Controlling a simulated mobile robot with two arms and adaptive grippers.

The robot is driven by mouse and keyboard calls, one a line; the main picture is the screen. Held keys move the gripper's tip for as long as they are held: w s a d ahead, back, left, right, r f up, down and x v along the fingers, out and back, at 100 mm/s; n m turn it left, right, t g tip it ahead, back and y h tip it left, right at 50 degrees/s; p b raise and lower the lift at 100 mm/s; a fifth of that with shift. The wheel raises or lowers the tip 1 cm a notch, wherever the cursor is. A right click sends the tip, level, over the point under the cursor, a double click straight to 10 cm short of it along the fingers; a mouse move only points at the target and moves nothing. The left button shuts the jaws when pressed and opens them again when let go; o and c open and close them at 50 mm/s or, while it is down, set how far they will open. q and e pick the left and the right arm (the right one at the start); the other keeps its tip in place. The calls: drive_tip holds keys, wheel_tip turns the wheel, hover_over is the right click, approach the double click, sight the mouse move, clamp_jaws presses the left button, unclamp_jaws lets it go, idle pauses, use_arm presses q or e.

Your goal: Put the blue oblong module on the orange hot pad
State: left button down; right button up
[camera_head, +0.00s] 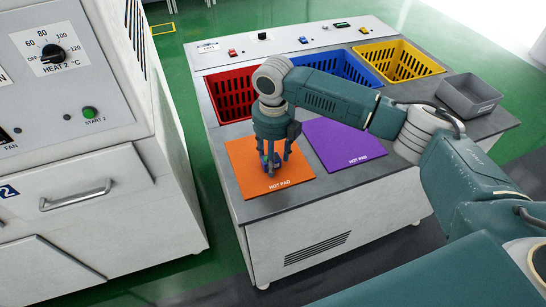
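The orange hot pad (245,157) lies flat on the front left of the grey worktop. My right gripper (273,158) points down over this pad, its arm coming in from the right. A small blue module (272,162) is among its fingers, low over the pad's right half and partly hidden by them. I cannot tell whether the fingers press on it or whether it rests on the pad. My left gripper is not in view.
A purple hot pad (345,143) lies empty right of the orange one. Red (230,95), blue (350,67) and yellow (405,62) baskets line the back. A grey bin (468,95) stands at the right. A white heater cabinet (75,140) stands left, across a floor gap.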

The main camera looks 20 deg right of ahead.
wheel_tip(320, 180, up, 12)
drive_tip(key=b, duration=0.2)
drive_tip(key=shift+r, duration=0.15)
drive_tip(key=shift+s, duration=0.1)
idle(0.4)
